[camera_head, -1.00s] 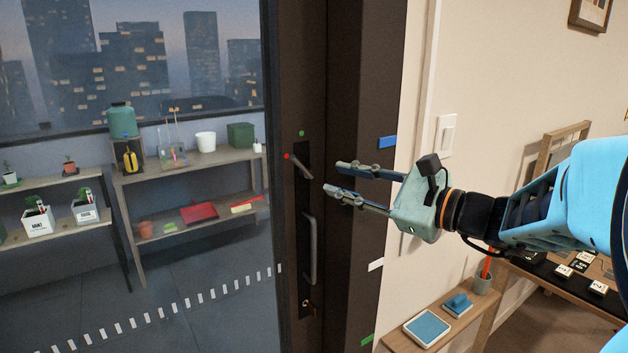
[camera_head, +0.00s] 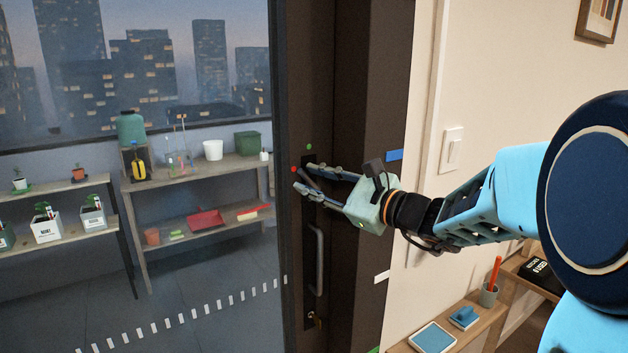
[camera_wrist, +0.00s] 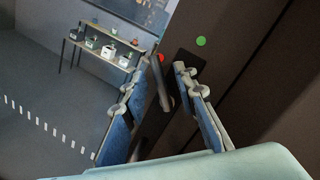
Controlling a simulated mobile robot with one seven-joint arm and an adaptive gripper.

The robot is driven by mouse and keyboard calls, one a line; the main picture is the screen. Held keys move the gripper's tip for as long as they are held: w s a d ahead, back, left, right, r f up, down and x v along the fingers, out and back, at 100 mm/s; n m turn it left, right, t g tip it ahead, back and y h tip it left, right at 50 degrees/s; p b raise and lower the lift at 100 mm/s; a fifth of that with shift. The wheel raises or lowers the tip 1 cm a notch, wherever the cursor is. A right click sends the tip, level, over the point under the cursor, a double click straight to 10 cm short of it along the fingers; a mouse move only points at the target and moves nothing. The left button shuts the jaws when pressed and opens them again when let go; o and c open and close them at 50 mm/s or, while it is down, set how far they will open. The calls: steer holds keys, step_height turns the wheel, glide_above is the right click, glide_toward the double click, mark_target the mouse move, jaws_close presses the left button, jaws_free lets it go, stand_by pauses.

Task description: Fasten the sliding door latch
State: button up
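The sliding door latch is a thin grey lever (camera_head: 312,181) on a dark plate in the brown door frame. It is tilted, with its upper end by a red dot (camera_head: 293,169); a green dot (camera_head: 309,147) sits above the plate. My gripper (camera_head: 301,178) is open at the latch, one finger above the lever and one below in the head view. In the wrist view the lever (camera_wrist: 162,88) lies between the spread fingers (camera_wrist: 158,70), apart from the left finger. I cannot tell whether the right finger touches it. The fingers partly hide the lever in the head view.
A vertical pull handle (camera_head: 317,260) is below the latch, with a keyhole fitting (camera_head: 311,318) under it. Glass with shelves of plants behind fills the left. A light switch (camera_head: 452,148) is on the right wall. A low wooden shelf (camera_head: 470,335) stands below my arm.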

jaws_close()
steer(key=shift+f+b, duration=0.15)
steer(key=shift+b, duration=0.3)
steer(key=n+b, duration=0.1)
steer(key=b, duration=0.2)
steer(key=shift+s+a+f+n, duration=0.2)
steer(key=shift+f+n, duration=0.1)
steer(key=shift+n, duration=0.1)
steer(key=n+b, duration=0.2)
steer(key=b, duration=0.1)
steer(key=f+n+h+b, duration=0.1)
steer(key=b, duration=0.2)
steer(key=n+h+b, duration=0.1)
steer(key=n+b, duration=0.1)
steer(key=b, duration=0.1)
steer(key=shift+s+a+f+n, duration=0.15)
steer(key=shift+s+a+n, duration=0.05)
steer(key=shift+a+n, duration=0.15)
steer(key=shift+n+h+b, duration=0.3)
steer(key=shift+n+b, duration=0.25)
steer(key=shift+b, duration=0.3)
